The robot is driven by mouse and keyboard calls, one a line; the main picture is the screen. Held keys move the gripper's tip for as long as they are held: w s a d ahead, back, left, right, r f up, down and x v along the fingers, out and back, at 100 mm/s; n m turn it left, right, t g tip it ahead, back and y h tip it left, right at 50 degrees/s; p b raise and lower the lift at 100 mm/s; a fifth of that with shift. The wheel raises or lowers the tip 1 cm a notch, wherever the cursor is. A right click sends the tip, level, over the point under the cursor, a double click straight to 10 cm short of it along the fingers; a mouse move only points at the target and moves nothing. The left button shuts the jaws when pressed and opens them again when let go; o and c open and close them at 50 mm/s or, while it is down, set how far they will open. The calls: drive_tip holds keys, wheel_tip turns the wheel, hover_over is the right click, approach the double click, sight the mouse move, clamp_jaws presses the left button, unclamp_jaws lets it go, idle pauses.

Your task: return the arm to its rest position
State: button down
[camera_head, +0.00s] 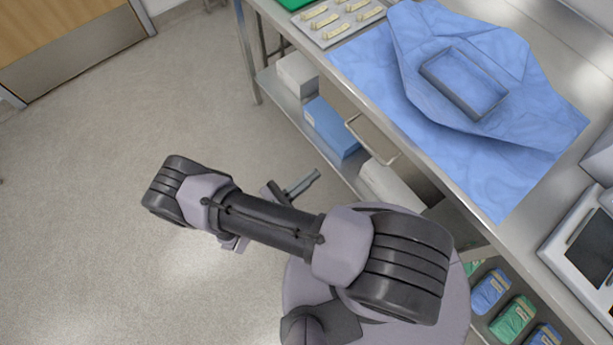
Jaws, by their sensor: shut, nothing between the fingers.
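My arm (265,222) is folded over the floor in front of the steel table, with its dark grey joints and pale covers in the lower middle of the view. My gripper (313,176) shows partly behind the forearm. Its fingers point up and right toward the table's lower shelf. It is shut, with nothing seen in it. The gripper's base is partly hidden by the forearm. It is apart from the table as far as I can tell.
The steel table (335,65) bears a blue drape (490,185) with an open wrap and a rectangular tray (427,67). A tray of pale packets (312,30) lies at the back. Boxes (330,127) sit on the lower shelf. The floor (90,230) at left is clear.

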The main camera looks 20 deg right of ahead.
drive_tip(key=s+r+m+y, duration=0.2)
drive_tip(key=r+m+y, duration=0.8)
drive_tip(key=r, duration=0.8)
drive_tip(key=s+a+r+m+y, duration=0.1)
drive_tip(key=s+r+m+y, duration=0.2)
drive_tip(key=r+m+y, duration=0.8)
wheel_tip(320, 180, up, 7)
drive_tip(key=m, duration=0.5)
drive_tip(key=shift+a+g, duration=0.3)
drive_tip(key=shift+g, duration=0.1)
drive_tip(key=shift+s, duration=0.1)
